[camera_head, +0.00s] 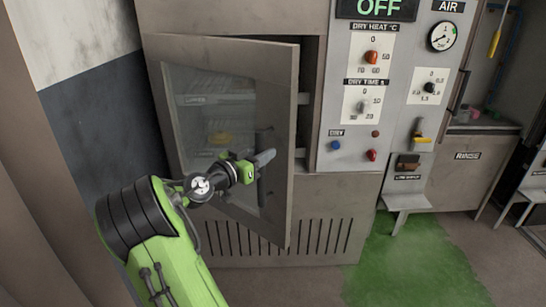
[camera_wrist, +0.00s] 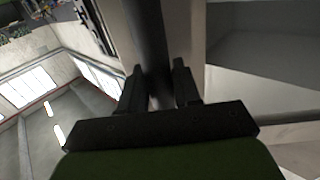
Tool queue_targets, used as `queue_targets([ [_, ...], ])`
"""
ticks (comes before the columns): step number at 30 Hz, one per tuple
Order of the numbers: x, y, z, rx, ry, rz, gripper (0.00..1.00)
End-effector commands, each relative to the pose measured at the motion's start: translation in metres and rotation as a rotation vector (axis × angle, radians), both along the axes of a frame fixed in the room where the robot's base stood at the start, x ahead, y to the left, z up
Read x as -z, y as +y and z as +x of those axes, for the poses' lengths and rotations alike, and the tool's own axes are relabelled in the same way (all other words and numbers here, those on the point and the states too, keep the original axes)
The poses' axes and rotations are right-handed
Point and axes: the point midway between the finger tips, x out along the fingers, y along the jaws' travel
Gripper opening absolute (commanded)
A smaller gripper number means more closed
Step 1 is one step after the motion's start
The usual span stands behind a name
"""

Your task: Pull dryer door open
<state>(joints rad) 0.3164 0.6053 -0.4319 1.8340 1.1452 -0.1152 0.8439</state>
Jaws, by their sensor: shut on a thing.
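The dryer door (camera_head: 274,97) is a grey framed door with a glass pane, hinged on its left side. It stands partly open, its right edge swung out from the dryer front. A dark vertical handle (camera_head: 262,170) is on the door's right part. My gripper (camera_head: 264,158) is at the handle, shut on it. In the wrist view the two dark fingers of my gripper (camera_wrist: 162,88) stand on either side of the dark handle bar (camera_wrist: 151,40). Racks show dimly through the glass. My gripper's fingertips are partly hidden in the head view.
The control panel (camera_head: 350,110), with knobs, buttons and an OFF display (camera_head: 378,8), is right of the door. A vented panel (camera_head: 320,235) lies below. A small grey shelf (camera_head: 405,200) juts out at the right. Green floor (camera_head: 410,260) lies in front, clear. A wall is at left.

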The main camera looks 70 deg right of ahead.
Motion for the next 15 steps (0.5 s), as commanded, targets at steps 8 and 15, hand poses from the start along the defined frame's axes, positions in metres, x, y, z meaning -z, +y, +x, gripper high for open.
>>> queue_targets([
  [8, -0.0016, 0.0042, 0.0089, -0.008, 0.0, -0.004, 0.0],
  [15, -0.0018, 0.0041, 0.0089, -0.008, 0.0, -0.004, 0.0],
])
